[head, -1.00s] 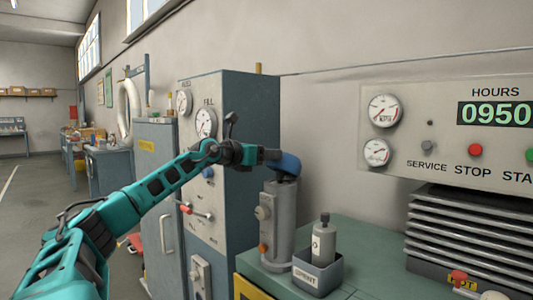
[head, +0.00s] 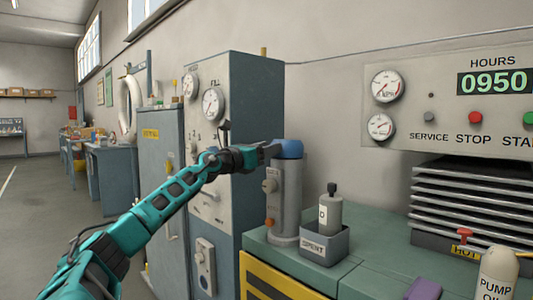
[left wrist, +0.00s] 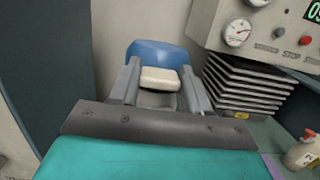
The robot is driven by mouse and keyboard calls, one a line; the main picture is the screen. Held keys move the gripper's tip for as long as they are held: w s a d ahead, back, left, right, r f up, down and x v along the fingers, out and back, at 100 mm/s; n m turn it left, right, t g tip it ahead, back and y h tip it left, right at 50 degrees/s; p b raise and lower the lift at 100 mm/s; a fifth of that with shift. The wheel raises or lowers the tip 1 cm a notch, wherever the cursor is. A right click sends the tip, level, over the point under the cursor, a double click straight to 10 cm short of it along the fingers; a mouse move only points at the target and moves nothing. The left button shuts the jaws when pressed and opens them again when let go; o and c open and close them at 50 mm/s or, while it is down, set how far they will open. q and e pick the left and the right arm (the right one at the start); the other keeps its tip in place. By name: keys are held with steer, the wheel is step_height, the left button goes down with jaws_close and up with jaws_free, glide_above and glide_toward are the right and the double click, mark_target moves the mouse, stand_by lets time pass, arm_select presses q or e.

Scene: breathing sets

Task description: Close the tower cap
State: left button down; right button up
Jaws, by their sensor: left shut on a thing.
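The tower is a grey upright cylinder (head: 287,205) at the left end of the green bench. Its blue cap (head: 289,148) sits level over its top, with no clear gap visible in the head view. My left gripper (head: 271,150) reaches in from the left and is shut at the cap's near side. In the left wrist view the blue cap (left wrist: 158,52) is just beyond the fingers, with a cream block (left wrist: 160,79) between the fingertips. It looks like the cap's tab. The fingers hide part of the joint. My right gripper is not in view.
A grey-blue bin (head: 324,246) with a bottle (head: 330,215) stands right of the tower. A tall gauge cabinet (head: 255,100) stands behind my left arm. A finned block (head: 470,200), a pump oil bottle (head: 497,275) and a purple item (head: 424,289) are further right.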

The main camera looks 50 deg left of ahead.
arm_select(q)
steer(key=shift+f, duration=0.7)
steer(key=shift+w+d+f, duration=0.1)
steer(key=shift+f, duration=0.1)
steer(key=c, duration=0.8)
jaws_free()
steer(key=shift+c, duration=0.2)
steer(key=o, duration=0.3)
steer(key=shift+r, duration=0.25)
steer(key=shift+s+b, duration=0.25)
steer(key=shift+b, duration=0.2)
